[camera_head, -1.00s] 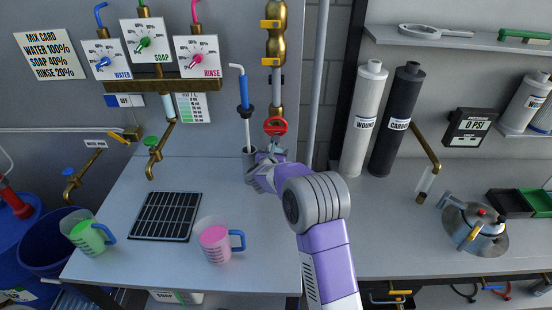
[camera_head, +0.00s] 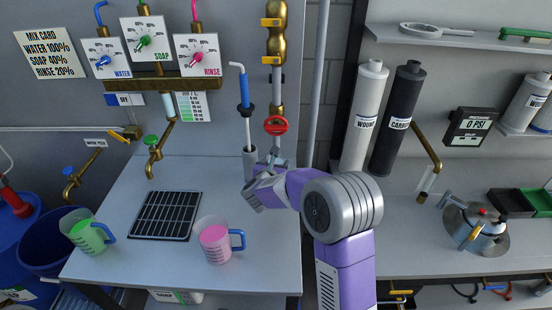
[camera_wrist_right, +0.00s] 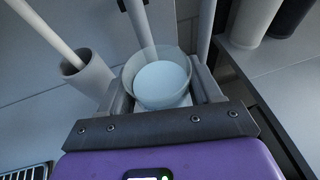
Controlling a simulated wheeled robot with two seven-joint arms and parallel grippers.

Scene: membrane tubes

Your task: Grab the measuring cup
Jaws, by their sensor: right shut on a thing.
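My right gripper (camera_head: 268,172) is at the back of the left bench, just right of a grey cylindrical holder. In the right wrist view its fingers are shut on a clear round vessel (camera_wrist_right: 160,85) with pale blue contents. That vessel is mostly hidden in the head view, and I cannot tell whether it has a handle. A measuring cup with green liquid (camera_head: 88,235) and a blue handle stands at the bench's front left. A measuring cup with pink liquid (camera_head: 215,240) and a blue handle stands at the front middle. My left gripper is not in view.
The grey holder (camera_head: 250,163) has a rod standing in it and also shows in the right wrist view (camera_wrist_right: 88,75). A red valve wheel (camera_head: 276,125) and pipe rise behind my gripper. A black grate (camera_head: 166,216) lies between the cups. White and black filter cylinders stand right.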

